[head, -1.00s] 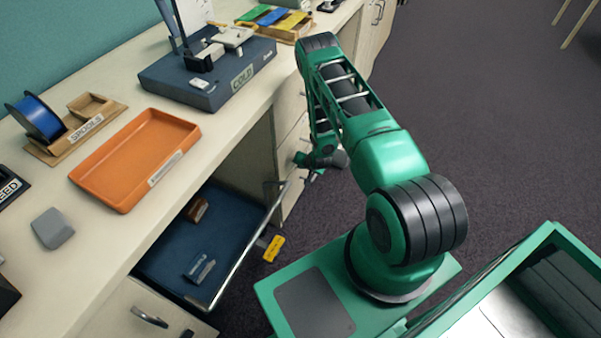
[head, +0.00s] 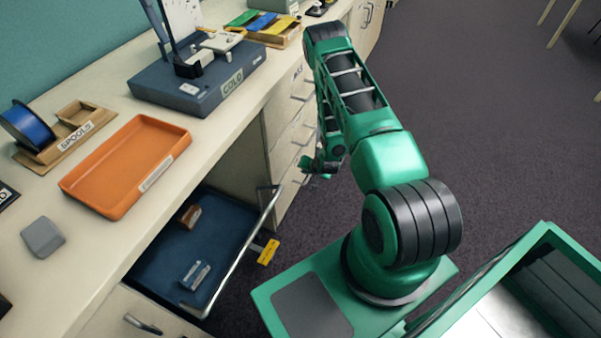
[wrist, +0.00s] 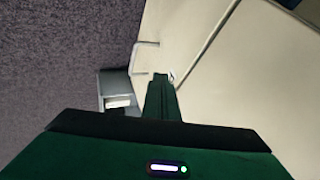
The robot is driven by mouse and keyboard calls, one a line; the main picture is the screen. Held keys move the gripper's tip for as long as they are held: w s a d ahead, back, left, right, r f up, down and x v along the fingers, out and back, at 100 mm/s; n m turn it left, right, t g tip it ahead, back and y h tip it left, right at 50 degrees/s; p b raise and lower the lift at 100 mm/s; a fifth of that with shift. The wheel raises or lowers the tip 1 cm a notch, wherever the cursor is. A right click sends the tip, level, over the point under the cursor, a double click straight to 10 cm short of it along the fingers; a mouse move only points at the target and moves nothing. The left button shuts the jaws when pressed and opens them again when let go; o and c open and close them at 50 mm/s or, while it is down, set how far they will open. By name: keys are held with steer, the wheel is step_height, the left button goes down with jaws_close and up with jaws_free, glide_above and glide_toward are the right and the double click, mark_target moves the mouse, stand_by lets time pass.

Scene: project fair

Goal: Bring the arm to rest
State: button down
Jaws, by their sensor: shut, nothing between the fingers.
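My green and black arm rises from its base at the right of the head view and bends down beside the cabinet fronts. My gripper (head: 318,167) hangs low near the drawer fronts, to the right of the open drawer. In the wrist view my gripper (wrist: 162,82) is shut and empty, with the cabinet face (wrist: 205,50) beyond it and a grey handle to its left. In the head view most of the fingers are too small to make out.
On the counter are an orange tray (head: 108,200), a spool holder (head: 70,140) and a printer marked COLD (head: 165,92). Open carpet (head: 480,120) lies right.

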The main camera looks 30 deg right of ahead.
steer(key=shift+v, duration=2.3)
steer(key=shift+a, duration=0.15)
steer(key=s+d+r+n+g, duration=0.1)
steer(key=s+r+n+g, duration=0.15)
steer(key=r, duration=1.25)
steer(key=s+d+r+n+g, duration=0.1)
steer(key=s+r, duration=0.2)
steer(key=r, duration=1.3)
steer(key=s+a+r+g, duration=0.1)
steer(key=s+a+r, duration=0.1)
steer(key=s+r, duration=0.4)
steer(key=s+a+r+g, duration=0.1)
steer(key=s+a+r, duration=0.1)
steer(key=s+r, duration=0.5)
steer(key=s+a+r+g, duration=0.2)
steer(key=s+r, duration=0.5)
steer(key=s, duration=0.9)
steer(key=shift+a+y, duration=0.2)
steer(key=shift+y, duration=0.2)
